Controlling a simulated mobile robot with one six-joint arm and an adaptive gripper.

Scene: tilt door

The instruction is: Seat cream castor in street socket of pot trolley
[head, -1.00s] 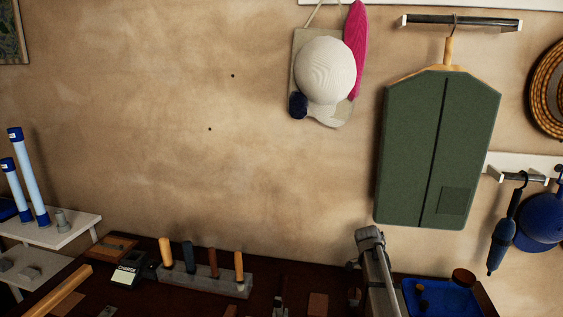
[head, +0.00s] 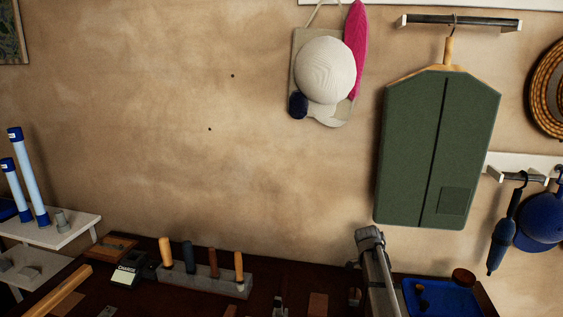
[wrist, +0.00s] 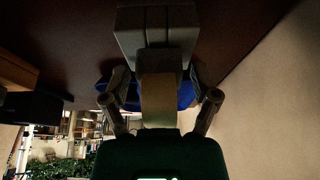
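My arm comes up from the bottom of the head view, left of the blue tray; my gripper's fingers are not clear there. In the wrist view my gripper (wrist: 160,88) has its two fingers apart, either side of a pale upright piece (wrist: 160,95) under a grey block (wrist: 156,35). I cannot tell whether the fingers touch these, or whether the pale piece is the cream castor. Blue shows behind the fingers. I cannot make out the pot trolley or its street socket in either view.
A blue tray (head: 452,303) with dark round pieces lies right of my arm. A grey rack (head: 205,281) with several handles and a black labelled box (head: 127,273) stand on the dark bench. A green garment bag (head: 436,150) hangs on the wall behind. White shelves (head: 50,232) stand left.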

